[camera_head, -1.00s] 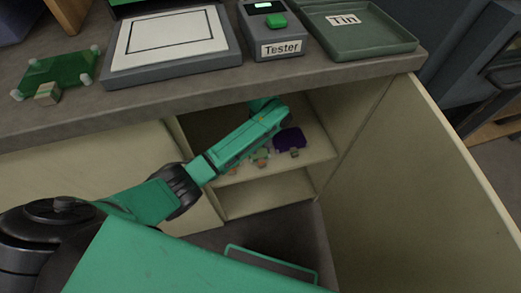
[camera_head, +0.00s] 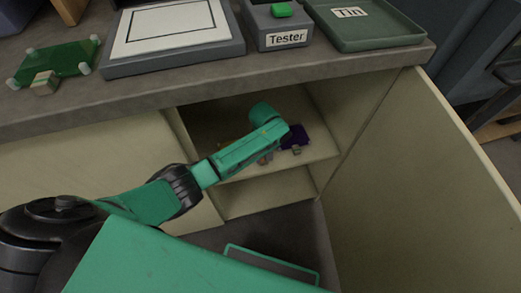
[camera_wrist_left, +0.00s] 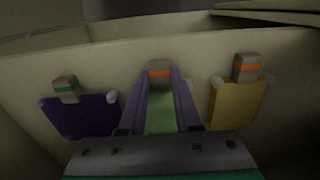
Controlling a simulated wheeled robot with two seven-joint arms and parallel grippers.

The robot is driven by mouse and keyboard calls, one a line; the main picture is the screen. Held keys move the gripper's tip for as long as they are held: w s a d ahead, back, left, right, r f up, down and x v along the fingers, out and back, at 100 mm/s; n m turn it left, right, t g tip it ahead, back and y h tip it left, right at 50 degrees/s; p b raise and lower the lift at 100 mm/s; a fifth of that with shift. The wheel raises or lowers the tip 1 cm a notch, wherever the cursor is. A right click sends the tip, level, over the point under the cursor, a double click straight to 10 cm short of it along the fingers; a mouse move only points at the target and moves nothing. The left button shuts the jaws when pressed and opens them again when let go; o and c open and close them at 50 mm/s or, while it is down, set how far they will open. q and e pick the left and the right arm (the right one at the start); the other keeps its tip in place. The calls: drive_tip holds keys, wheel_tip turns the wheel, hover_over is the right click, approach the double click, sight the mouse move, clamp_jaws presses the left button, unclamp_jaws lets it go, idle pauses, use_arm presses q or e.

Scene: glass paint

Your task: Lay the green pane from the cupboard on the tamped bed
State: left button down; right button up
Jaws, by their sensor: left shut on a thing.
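My left arm reaches into the open cupboard (camera_head: 325,150) under the counter. In the left wrist view my left gripper (camera_wrist_left: 160,85) is shut on the orange-banded block of the green pane (camera_wrist_left: 160,118), which shows between the fingers. In the head view the fingertips and this pane are mostly hidden behind my wrist. A purple pane (camera_wrist_left: 85,115) with a green-banded block lies to the left in the wrist view. A yellow pane (camera_wrist_left: 237,105) lies to the right. On the counter, a pale bed with a black outline (camera_head: 165,28) sits in a grey frame. My right gripper is not in view.
Another green pane (camera_head: 58,60) with pale corner knobs and a block lies on the counter's left. The Tester (camera_head: 285,38) and the Tin tray (camera_head: 375,38) stand right of the bed. The counter edge overhangs the cupboard. The open door (camera_head: 430,180) bounds the right side.

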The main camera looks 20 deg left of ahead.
use_arm(q)
wheel_tip(320, 180, up, 13)
drive_tip(key=p, duration=0.7)
drive_tip(key=shift+p, duration=0.3)
